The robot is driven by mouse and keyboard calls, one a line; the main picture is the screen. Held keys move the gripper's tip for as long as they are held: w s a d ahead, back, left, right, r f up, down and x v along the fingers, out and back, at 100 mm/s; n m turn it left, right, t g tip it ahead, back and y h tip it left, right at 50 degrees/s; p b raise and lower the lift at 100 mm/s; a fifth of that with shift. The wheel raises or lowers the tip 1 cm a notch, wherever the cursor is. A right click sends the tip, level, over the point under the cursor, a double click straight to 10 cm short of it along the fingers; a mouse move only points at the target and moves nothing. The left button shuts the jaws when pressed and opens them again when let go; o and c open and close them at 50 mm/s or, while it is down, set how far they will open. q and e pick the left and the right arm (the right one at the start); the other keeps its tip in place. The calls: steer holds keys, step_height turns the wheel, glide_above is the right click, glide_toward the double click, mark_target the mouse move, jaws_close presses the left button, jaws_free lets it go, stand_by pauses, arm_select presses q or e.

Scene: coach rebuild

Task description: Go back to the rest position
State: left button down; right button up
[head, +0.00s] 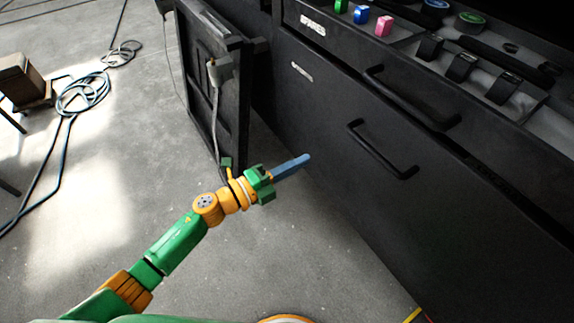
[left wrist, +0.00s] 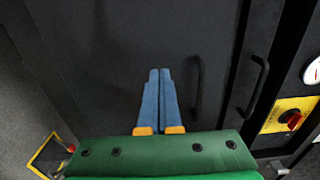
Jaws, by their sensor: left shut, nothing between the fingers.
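My left gripper (head: 305,159) reaches in from the lower left in the head view. Its blue fingers are shut with nothing between them, and they point toward the black cabinet front (head: 330,120). In the left wrist view the two blue fingers (left wrist: 159,75) lie side by side against the dark cabinet face behind them. I cannot tell how far the tips are from that face. My right gripper is in neither view.
The cabinet has black bar handles (head: 382,150) and an open top drawer marked SPARES with coloured blocks (head: 384,26). A black panel (head: 215,90) stands open at the left. Blue cable (head: 82,95) and a brown box (head: 20,80) are on the grey floor.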

arm_select(q)
steer(key=s+a+f+n+y, duration=0.3)
steer(key=a+f+n+y, duration=0.4)
steer(key=f, duration=0.5)
steer(key=s+a+f+n+y, duration=0.35)
steer(key=a+f+n, duration=0.45)
steer(key=f+n, duration=0.3)
steer(key=s+a+f+n+g+y, duration=0.3)
steer(key=s+a+f+g, duration=0.1)
steer(key=s+f, duration=0.65)
steer(key=s+f+n+g+y, duration=0.1)
steer(key=s+f+n+g, duration=0.2)
steer(key=s, duration=0.7)
steer(key=s+f+n+g, duration=0.3)
steer(key=s, duration=0.8)
step_height(320, 180, up, 19)
steer(key=w+p, duration=0.1)
steer(key=p, duration=1.7)
steer(key=shift+r+m+p, duration=0.15)
steer(key=shift+m+p, duration=0.15)
steer(key=shift+p, duration=0.05)
steer(key=shift+a, duration=0.1)
